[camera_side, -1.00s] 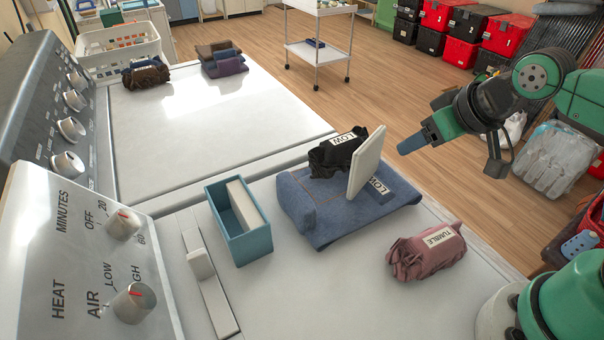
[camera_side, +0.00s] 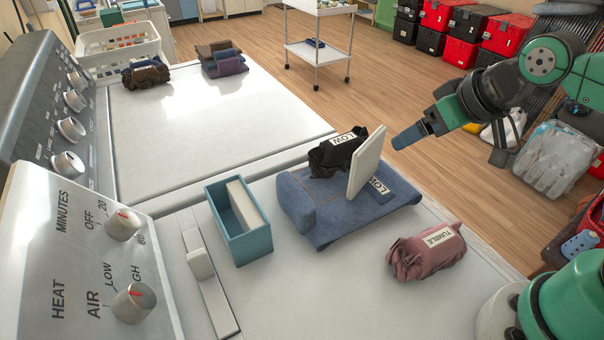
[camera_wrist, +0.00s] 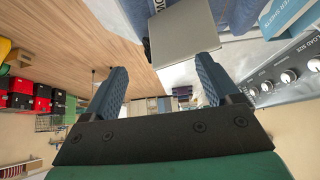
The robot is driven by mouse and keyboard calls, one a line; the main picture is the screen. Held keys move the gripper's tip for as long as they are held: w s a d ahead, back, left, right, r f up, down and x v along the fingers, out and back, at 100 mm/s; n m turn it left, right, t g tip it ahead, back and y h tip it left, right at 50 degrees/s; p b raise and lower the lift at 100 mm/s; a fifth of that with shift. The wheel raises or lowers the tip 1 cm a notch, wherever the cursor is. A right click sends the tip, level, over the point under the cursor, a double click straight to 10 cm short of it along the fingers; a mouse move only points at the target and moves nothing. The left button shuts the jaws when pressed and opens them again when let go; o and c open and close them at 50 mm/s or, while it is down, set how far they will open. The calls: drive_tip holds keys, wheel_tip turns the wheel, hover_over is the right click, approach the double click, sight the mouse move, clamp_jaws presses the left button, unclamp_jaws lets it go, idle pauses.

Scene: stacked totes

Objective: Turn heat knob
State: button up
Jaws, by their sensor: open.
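The heat knob (camera_side: 134,303) is a round metal knob with a red mark, low on the near control panel (camera_side: 75,265), beside the printed words AIR, LOW and a partly covered "GH". The minutes knob (camera_side: 123,224) sits above it. My gripper (camera_side: 395,143) is in the air at the right, beyond the white upright panel (camera_side: 366,162) and far from the heat knob. In the wrist view my gripper (camera_wrist: 162,75) has its two blue fingers spread apart with nothing held. The white panel (camera_wrist: 180,35) shows beyond the fingertips. The heat knob cannot be made out in the wrist view.
On the near machine's top lie folded jeans (camera_side: 325,215), a black bundle (camera_side: 337,154) and a pink bundle (camera_side: 427,252) with labels. A teal bin (camera_side: 243,246) stands near the control panel.

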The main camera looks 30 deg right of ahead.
wheel_tip(320, 180, up, 3)
drive_tip(key=n+g+y, duration=0.8)
drive_tip(key=n+y, duration=0.5)
drive_tip(key=n, duration=0.3)
hover_over(142, 294)
drive_tip(key=d, duration=0.6)
drive_tip(key=shift+y, duration=0.3)
drive_tip(key=shift+a+f, duration=0.9)
drive_tip(key=shift+f, duration=0.9)
drive_tip(key=shift+a+f, duration=0.85)
drive_tip(key=shift+f, duration=1)
drive_tip(key=shift+a+f, duration=0.9)
drive_tip(key=shift+f, duration=0.9)
clamp_jaws()
